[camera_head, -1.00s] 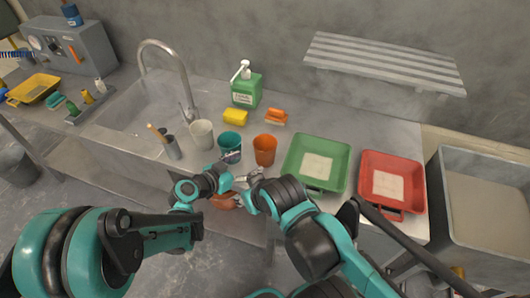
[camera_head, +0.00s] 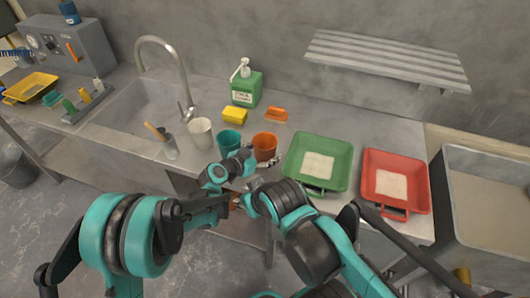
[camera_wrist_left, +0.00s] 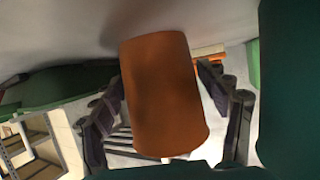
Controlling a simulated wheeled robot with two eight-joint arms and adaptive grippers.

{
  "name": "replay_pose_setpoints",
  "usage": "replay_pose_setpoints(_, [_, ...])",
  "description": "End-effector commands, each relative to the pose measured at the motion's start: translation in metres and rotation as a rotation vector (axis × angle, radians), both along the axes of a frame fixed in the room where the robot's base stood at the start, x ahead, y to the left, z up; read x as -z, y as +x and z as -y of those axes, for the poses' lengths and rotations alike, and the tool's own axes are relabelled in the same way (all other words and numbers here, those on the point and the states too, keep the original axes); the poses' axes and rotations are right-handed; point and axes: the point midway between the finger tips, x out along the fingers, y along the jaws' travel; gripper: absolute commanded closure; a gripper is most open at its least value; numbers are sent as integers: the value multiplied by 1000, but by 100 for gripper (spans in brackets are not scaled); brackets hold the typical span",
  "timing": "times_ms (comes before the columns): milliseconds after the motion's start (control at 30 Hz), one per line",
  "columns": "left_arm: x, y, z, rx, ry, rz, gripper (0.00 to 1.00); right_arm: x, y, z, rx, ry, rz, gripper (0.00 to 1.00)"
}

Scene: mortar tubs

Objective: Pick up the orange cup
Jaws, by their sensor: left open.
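The orange cup (camera_head: 265,143) stands upright on the counter, right of the teal cup (camera_head: 229,140). My left gripper (camera_head: 261,158) is at the cup's near side, low down, its fingers open. In the left wrist view the orange cup (camera_wrist_left: 163,95) fills the middle, between the two spread fingers of my left gripper (camera_wrist_left: 162,80). A gap shows between the cup and the left finger; contact at the right finger is unclear. My right arm reaches in from below, and its gripper (camera_head: 251,184) is near the counter's front edge, its fingers largely hidden.
A green tray (camera_head: 345,158) and a red tray (camera_head: 418,170) lie to the right.

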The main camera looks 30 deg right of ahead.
Motion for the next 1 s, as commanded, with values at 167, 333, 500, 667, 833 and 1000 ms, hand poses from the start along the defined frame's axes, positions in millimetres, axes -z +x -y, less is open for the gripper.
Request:
replay_pose_setpoints(167, [0, 0, 0, 0, 0, 0, 67, 0, 0, 0, 0, 0, 0, 60])
replay_pose_setpoints(333, [0, 0, 0, 0, 0, 0, 69, 0, 0, 0, 0, 0, 0, 60])
replay_pose_setpoints(500, [-1, 0, 0, 0, 0, 0, 69, 0, 0, 0, 0, 0, 0, 60])
replay_pose_setpoints(667, [-5, 0, 0, 0, 0, -1, 69, -3, 0, 0, 0, 0, 0, 60])
replay_pose_setpoints(833, [-15, 0, 2, -4, 0, -1, 69, -9, 0, 0, 0, 0, 0, 60])
replay_pose_setpoints(1000, [-32, 1, 5, -9, -1, 0, 69, -20, 0, 0, 0, 0, 0, 60])
